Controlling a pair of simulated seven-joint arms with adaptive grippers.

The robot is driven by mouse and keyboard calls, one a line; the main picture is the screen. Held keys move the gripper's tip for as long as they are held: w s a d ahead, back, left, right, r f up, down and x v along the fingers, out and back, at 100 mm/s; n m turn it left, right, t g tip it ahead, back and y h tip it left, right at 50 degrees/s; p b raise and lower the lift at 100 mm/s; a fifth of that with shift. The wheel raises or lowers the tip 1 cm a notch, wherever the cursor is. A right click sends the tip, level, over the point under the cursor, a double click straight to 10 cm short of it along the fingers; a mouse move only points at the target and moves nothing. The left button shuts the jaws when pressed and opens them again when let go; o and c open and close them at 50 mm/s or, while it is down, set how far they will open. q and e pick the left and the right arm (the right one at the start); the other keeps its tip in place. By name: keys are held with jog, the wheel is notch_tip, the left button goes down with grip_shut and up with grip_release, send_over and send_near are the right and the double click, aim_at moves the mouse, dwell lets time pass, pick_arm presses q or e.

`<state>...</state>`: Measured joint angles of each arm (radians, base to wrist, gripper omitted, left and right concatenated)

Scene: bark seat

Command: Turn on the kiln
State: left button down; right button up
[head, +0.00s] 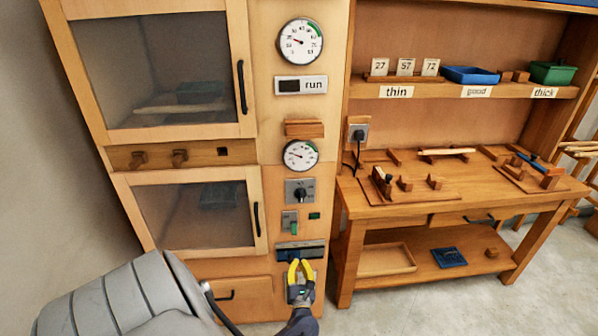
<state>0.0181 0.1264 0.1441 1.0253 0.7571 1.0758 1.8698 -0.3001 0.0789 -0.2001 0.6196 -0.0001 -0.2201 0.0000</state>
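The kiln is a tall wooden cabinet (262,110) on the left with two windowed doors, both shut. A small dark green panel (314,216) sits right of the switch. My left gripper (300,263) has yellow fingers spread apart, empty, in front of the column's lower part, just below a dark slot panel (300,250). My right gripper is out of view.
A wooden workbench (450,205) with tools and wooden blocks stands right of the kiln. A plug with a black cable (358,132) is on its left side. The shelf above holds number cards, a blue tray (470,75) and a green tray (552,72). Floor in front is clear.

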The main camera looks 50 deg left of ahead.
aim_at(294, 229)
pick_arm(q)
jog(key=shift+s+a+r+n+y, duration=0.15)
jog(key=shift+s+n, duration=0.1)
jog(key=shift+n, duration=0.5)
jog(key=shift+s+a+r+n+y, duration=0.1)
jog(key=shift+s+a+n+y, duration=0.1)
jog(key=shift+n, duration=0.55)
jog(key=shift+w+a+r, duration=0.8)
jog(key=shift+a, duration=0.25)
jog(key=shift+w+a+r, duration=0.75)
jog(key=shift+a+r, duration=0.1)
jog(key=shift+a, duration=0.25)
jog(key=shift+w+a+r, duration=0.8)
jog(key=shift+a, duration=0.25)
jog(key=shift+d+r+g, duration=0.1)
jog(key=shift+d+g, duration=0.1)
jog(key=shift+g, duration=0.1)
